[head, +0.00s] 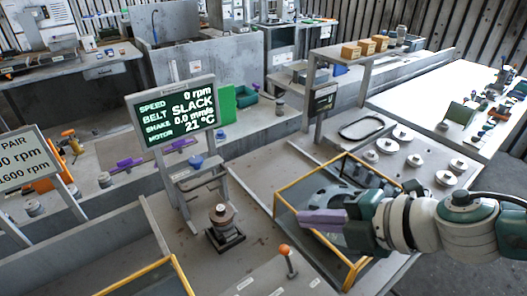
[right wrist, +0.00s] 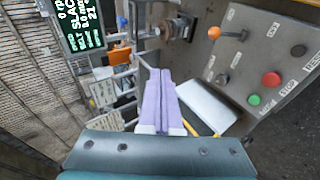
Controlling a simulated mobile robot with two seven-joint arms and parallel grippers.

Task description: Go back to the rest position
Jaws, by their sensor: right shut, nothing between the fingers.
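My right gripper (head: 322,218) reaches in from the right in the head view, in front of the yellow-edged clear guard (head: 345,272). Its two purple fingers are pressed together with nothing between them. The right wrist view also shows the shut fingers (right wrist: 162,104), pointing over the bench. A grey blower housing (head: 335,192) sits behind the guard, partly hidden by my gripper and forearm. My left gripper is not in view.
A motor (head: 222,215) stands near a display (head: 175,110) reading 0 rpm and SLACK. An orange-knobbed lever (head: 285,250) rises in front; the right wrist view shows red (right wrist: 271,79) and green (right wrist: 254,99) buttons. Several pulleys (head: 402,132) and a black belt (head: 361,128) lie behind my arm.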

